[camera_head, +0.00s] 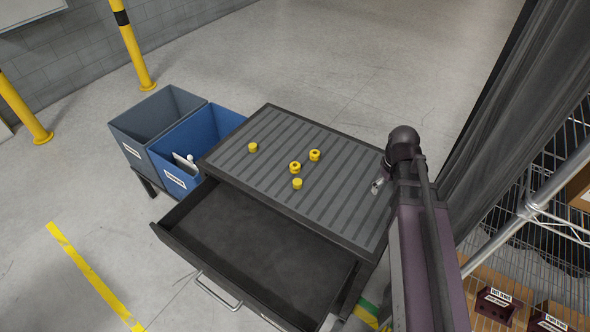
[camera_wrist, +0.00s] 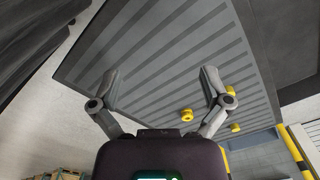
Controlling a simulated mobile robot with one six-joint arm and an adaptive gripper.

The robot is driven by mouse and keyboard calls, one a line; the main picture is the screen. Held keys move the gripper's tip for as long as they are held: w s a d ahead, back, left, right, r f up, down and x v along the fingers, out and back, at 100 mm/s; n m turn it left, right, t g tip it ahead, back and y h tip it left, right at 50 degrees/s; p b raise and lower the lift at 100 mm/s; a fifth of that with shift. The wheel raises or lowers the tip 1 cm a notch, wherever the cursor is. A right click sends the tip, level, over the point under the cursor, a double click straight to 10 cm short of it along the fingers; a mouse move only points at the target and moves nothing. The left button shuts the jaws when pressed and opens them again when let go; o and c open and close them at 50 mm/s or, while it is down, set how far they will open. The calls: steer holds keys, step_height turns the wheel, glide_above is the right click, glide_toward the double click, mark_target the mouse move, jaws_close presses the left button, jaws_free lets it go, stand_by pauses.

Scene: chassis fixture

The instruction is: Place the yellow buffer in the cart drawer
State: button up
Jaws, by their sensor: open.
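Several small yellow buffers lie apart on the ridged grey cart top (camera_head: 345,205). Two, a right one (camera_head: 315,155) and a middle one (camera_head: 295,167), show dark centres. A front one (camera_head: 297,183) and a left one (camera_head: 252,147) look plain. The cart drawer (camera_head: 250,240) is pulled open and looks empty. My gripper (camera_head: 378,185) is over the right end of the cart top, mostly hidden by my arm. In the wrist view my gripper (camera_wrist: 160,72) is open and empty, its fingers spread over the cart top. Yellow buffers (camera_wrist: 187,115) show near its right finger.
A grey bin (camera_head: 150,115) and a blue bin (camera_head: 205,135) with items inside stand left of the cart. Yellow posts (camera_head: 132,45) are behind them. A wire shelf (camera_head: 530,210) with boxes and a dark curtain (camera_head: 510,110) are at right. Floor behind the cart is clear.

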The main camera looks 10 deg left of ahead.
steer(key=w+a+f+n+b, duration=0.2)
steer(key=w+a+n, duration=0.9)
steer(key=a+n, duration=0.3)
steer(key=n, duration=1.1)
glide_above(295, 166)
steer(key=f, duration=0.1)
steer(key=shift+s+d+n+b, duration=0.15)
steer(key=shift+s+n+b, duration=0.15)
steer(key=shift+s+b, duration=0.15)
steer(key=shift+f, duration=0.1)
step_height(295, 166, down, 8)
steer(key=b, duration=0.8)
steer(key=shift+f, duration=0.25)
steer(key=shift+f+b, duration=0.15)
steer(key=shift+b, duration=0.25)
step_height(295, 166, down, 5)
steer(key=b, duration=0.5)
